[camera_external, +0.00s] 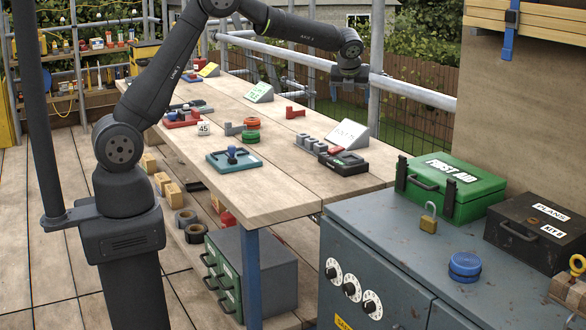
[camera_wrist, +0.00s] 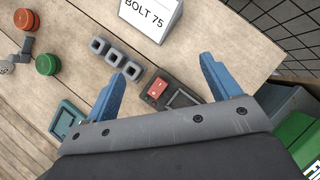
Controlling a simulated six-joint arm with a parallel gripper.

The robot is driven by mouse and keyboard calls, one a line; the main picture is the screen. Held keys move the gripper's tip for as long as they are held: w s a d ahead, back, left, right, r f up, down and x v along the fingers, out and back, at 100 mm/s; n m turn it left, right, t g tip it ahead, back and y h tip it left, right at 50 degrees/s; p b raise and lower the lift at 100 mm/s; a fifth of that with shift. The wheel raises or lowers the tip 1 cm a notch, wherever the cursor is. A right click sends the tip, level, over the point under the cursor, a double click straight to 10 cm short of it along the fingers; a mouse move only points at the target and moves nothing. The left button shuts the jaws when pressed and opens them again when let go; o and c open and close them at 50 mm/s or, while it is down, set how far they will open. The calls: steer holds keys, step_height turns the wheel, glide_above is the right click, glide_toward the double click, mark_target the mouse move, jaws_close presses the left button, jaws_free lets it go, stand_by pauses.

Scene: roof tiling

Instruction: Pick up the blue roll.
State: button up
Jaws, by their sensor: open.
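The blue roll (camera_external: 465,267) lies flat on top of the grey cabinet (camera_external: 400,228) at the right of the external view. It does not show in the wrist view. My gripper (camera_external: 348,93) is high over the far right part of the wooden workbench, well away from the roll, to its upper left in the picture. In the wrist view my gripper (camera_wrist: 163,68) has its two blue fingers spread wide, with nothing held between them. Below the fingers are grey blocks and a dark box with a red part.
A brass padlock (camera_external: 428,218), a green first aid box (camera_external: 450,188) and a black box (camera_external: 536,226) stand behind the roll. A yellow-ringed item (camera_external: 577,265) is at its right. The cabinet top left of the roll is clear. Sign "BOLT 75" (camera_wrist: 150,15) stands on the bench.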

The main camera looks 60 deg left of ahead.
steer(key=shift+d, duration=0.1)
steer(key=s+d+n+h, duration=0.1)
steer(key=d+n, duration=0.1)
steer(key=d, duration=0.8)
steer(key=s+d+f+n+h, duration=0.1)
steer(key=s+d+n+h, duration=0.1)
steer(key=d, duration=0.8)
steer(key=s+d+n+h, duration=0.1)
steer(key=d+n, duration=0.1)
steer(key=d, duration=0.7)
steer(key=shift+s+d+f+t+h, duration=0.15)
steer(key=shift+s+d+t+h, duration=0.1)
steer(key=shift+d+t+h, duration=0.15)
steer(key=s+d+n+h, duration=0.1)
steer(key=s+d+n, duration=0.1)
steer(key=s+d, duration=0.5)
steer(key=s+d+n+h, duration=0.2)
steer(key=d+n, duration=0.1)
steer(key=d, duration=0.7)
steer(key=n+g+h, duration=0.2)
steer(key=n, duration=0.2)
glide_toward(463, 258)
steer(key=x, duration=0.4)
steer(key=shift+s+f, duration=0.1)
steer(key=shift+s, duration=0.05)
steer(key=shift+x, duration=3)
